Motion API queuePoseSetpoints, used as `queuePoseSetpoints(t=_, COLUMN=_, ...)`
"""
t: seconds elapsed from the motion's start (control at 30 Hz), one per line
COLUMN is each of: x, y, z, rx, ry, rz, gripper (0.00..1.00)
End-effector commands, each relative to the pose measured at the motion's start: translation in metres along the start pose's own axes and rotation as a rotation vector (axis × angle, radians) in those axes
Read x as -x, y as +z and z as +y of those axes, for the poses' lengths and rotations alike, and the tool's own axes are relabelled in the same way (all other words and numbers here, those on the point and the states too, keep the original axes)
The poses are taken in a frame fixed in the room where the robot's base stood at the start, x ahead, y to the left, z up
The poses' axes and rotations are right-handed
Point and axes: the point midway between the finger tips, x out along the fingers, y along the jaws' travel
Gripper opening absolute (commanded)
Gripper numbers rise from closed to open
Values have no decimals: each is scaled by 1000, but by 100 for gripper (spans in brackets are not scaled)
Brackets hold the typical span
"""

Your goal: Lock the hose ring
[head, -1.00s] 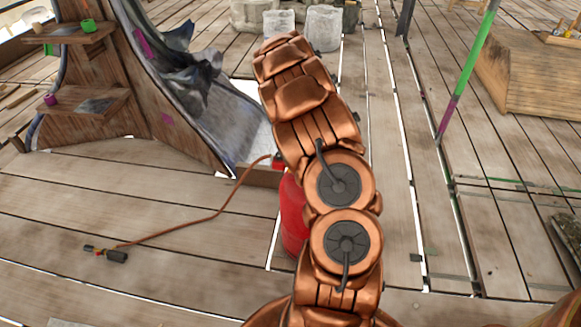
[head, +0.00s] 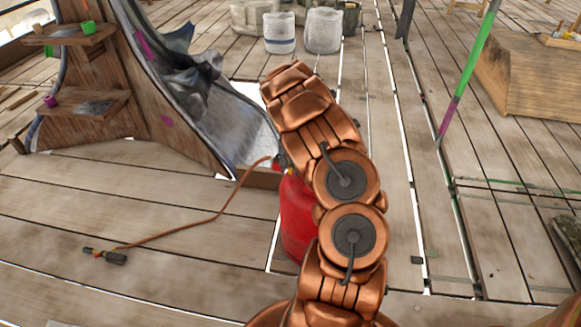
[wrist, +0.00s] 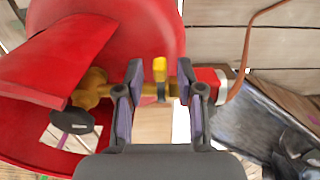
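A red gas cylinder (head: 298,222) stands on the plank floor, partly behind my arm. The wrist view looks down on its red collar (wrist: 110,25), with a brass valve (wrist: 92,88) and a black knob (wrist: 72,120). A brass fitting runs right from the valve to a red hose ring (wrist: 210,78) with a pale edge, where the orange hose (wrist: 248,50) starts. A small yellow tab (wrist: 160,68) stands up from the fitting. My gripper (wrist: 160,88) is open, its fingers apart on either side of the tab; contact is unclear. In the head view my gripper is hidden.
The hose (head: 215,214) runs left across the floor to a black torch (head: 106,256). A wooden stand with shelves (head: 90,105) and a grey sheet-metal piece (head: 235,125) rise beside the cylinder. Buckets (head: 280,33) stand behind. Floor at right is largely clear.

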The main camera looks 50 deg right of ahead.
Motion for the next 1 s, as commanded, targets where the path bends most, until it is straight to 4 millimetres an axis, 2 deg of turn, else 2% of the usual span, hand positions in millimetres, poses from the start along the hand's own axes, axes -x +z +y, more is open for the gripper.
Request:
queuePoseSetpoints(t=0.17, x=0, y=0, z=0, rx=0, ry=0, rz=1, gripper=35)
queuePoseSetpoints(t=0.5, x=0, y=0, z=0, rx=1, ry=0, rz=1, gripper=0)
queuePoseSetpoints(t=1.0, x=0, y=0, z=-2, rx=2, ry=-1, rz=16, gripper=0)
